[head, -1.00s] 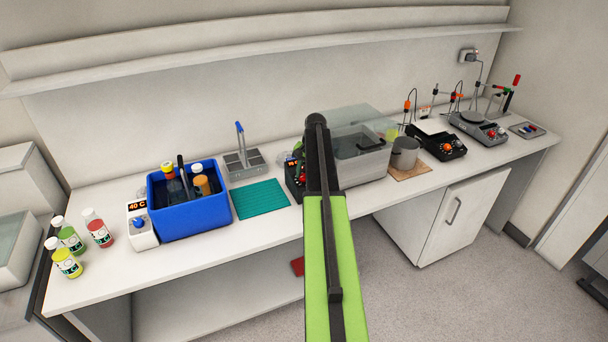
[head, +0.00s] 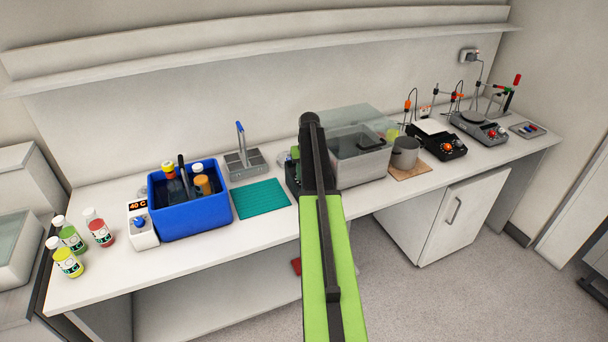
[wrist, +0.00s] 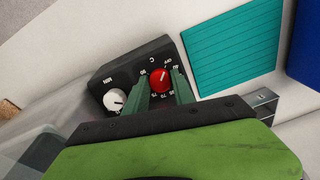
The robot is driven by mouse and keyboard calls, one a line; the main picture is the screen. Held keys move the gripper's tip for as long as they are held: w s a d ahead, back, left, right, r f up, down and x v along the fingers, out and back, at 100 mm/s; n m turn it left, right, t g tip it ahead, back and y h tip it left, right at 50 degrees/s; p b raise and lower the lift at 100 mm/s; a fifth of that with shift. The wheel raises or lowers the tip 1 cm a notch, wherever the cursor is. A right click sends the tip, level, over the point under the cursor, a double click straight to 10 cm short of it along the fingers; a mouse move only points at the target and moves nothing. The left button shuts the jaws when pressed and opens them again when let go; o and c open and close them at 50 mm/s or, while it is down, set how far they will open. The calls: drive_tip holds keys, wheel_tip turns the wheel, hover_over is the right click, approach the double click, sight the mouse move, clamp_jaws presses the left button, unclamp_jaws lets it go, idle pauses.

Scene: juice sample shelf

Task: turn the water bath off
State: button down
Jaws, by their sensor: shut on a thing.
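The water bath's black control box (wrist: 125,75) shows in the wrist view, with a red knob (wrist: 160,80) ringed by a printed scale with "OFF" and numbers. A white knob (wrist: 115,100) sits beside it, near the letters "MIN". My gripper (wrist: 160,77) has its two green fingers on either side of the red knob and is shut on it. Which mark the knob points to is too small to tell. In the head view the control box (head: 291,175) stands left of the clear-lidded tank (head: 362,165), mostly hidden by my arm.
A teal mat (head: 262,199) lies left of the control box. Further left stand a blue tub (head: 195,217) holding bottles, a unit reading "40 C" (head: 142,228), and several juice bottles. A metal pot (head: 405,152) and other bench devices stand to the right.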

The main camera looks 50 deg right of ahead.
drive_tip(key=shift+w, duration=0.1)
idle(0.3)
drive_tip(key=c, duration=1.1)
unclamp_jaws()
drive_tip(key=shift+o, duration=0.2)
wheel_tip(320, 180, up, 17)
drive_tip(key=s+p, duration=0.2)
drive_tip(key=p, duration=1.5)
drive_tip(key=shift+a+r, duration=0.15)
drive_tip(key=shift+a, duration=0.05)
